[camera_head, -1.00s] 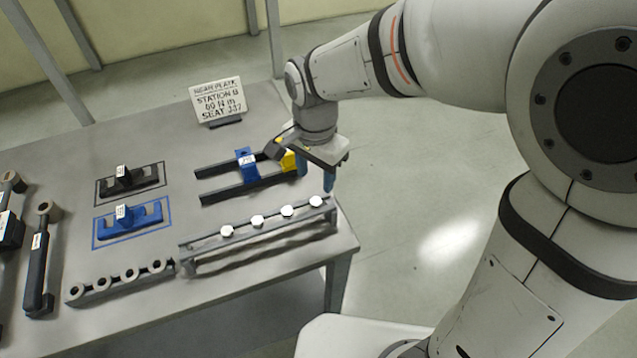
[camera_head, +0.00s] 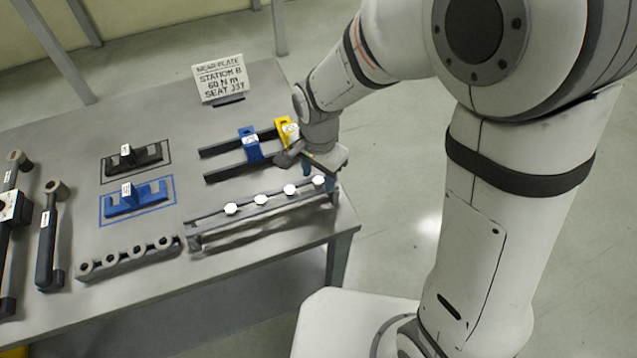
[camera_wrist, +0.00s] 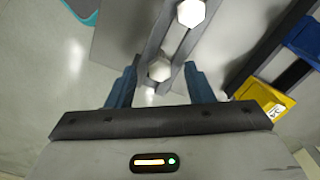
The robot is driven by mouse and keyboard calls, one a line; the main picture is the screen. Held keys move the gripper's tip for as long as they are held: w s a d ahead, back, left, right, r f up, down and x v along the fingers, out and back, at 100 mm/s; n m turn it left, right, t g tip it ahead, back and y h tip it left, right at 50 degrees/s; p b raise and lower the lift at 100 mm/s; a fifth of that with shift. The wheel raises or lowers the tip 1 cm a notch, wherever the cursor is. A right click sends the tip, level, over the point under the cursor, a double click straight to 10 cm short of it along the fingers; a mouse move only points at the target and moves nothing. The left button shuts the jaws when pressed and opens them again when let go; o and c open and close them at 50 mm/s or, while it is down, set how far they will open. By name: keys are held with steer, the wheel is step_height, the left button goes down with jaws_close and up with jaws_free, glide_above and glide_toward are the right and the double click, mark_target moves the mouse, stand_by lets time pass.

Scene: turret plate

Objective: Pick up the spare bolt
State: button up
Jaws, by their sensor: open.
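Several white hex-headed bolts stand in a row in a long grey rack (camera_head: 215,238) along the front right of the table. None is visibly marked as the spare. My gripper (camera_head: 317,177) is open over the rack's right end, close to the end bolt (camera_head: 318,180). My gripper also shows there (camera_wrist: 160,75). The exact fingertip height relative to the head is hard to tell.
Behind the rack, dark rails carry a blue block (camera_head: 250,146) and a yellow block (camera_head: 286,132). A low holder with ring-shaped tops (camera_head: 125,260) is left of the rack. Black and blue cradles, wrenches and a sign (camera_head: 220,80) occupy the table. Its right edge is close by.

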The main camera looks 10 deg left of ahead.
steer(key=shift+f, duration=0.2)
jaws_close()
stand_by(0.6)
